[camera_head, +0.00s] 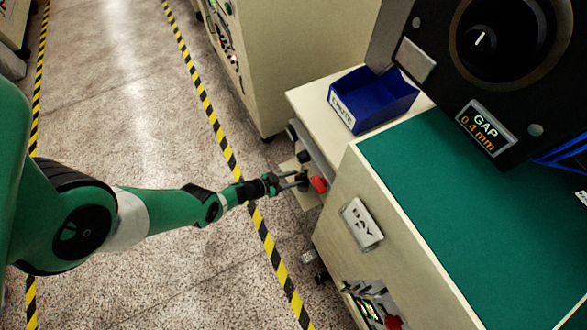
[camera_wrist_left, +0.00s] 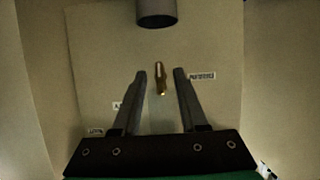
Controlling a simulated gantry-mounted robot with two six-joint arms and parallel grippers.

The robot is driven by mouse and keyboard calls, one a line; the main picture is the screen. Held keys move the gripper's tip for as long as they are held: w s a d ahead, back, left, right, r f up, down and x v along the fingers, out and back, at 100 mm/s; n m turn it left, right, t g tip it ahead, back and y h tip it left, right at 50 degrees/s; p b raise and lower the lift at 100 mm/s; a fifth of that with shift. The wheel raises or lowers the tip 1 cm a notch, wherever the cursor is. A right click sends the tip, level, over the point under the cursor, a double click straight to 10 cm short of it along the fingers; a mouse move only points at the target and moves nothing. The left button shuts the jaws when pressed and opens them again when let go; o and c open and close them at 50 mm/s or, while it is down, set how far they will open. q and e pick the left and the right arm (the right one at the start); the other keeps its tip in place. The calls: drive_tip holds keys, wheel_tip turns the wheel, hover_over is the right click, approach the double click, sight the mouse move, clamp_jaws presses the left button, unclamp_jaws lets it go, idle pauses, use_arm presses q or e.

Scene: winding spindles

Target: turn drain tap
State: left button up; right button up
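In the left wrist view, a small brass-coloured piece (camera_wrist_left: 160,78), which looks like the tap, stands out from a pale panel (camera_wrist_left: 95,50). My left gripper (camera_head: 299,180) is open, with its fingers apart on either side of the brass piece in that view; a gap shows on both sides and I cannot tell the depth between them. In the head view the fingers are at the cream cabinet's left end, close to a red knob (camera_head: 319,184). The brass piece cannot be made out there. My right gripper is not in view.
A dark grey cylinder (camera_wrist_left: 156,12) sits above the brass piece. Small labels (camera_wrist_left: 202,76) are on the panel. A blue bin (camera_head: 372,98) stands on the cabinet's ledge, beside a green worktop (camera_head: 450,190). Another cream machine (camera_head: 290,45) stands behind. The floor (camera_head: 150,110) to the left is clear.

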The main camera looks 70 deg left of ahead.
use_arm(q)
drive_tip(key=shift+s+r, duration=0.1)
drive_tip(key=p+v, duration=0.6)
drive_tip(key=v, duration=0.5)
drive_tip(key=shift+s+p, duration=0.2)
drive_tip(key=shift+p, duration=0.1)
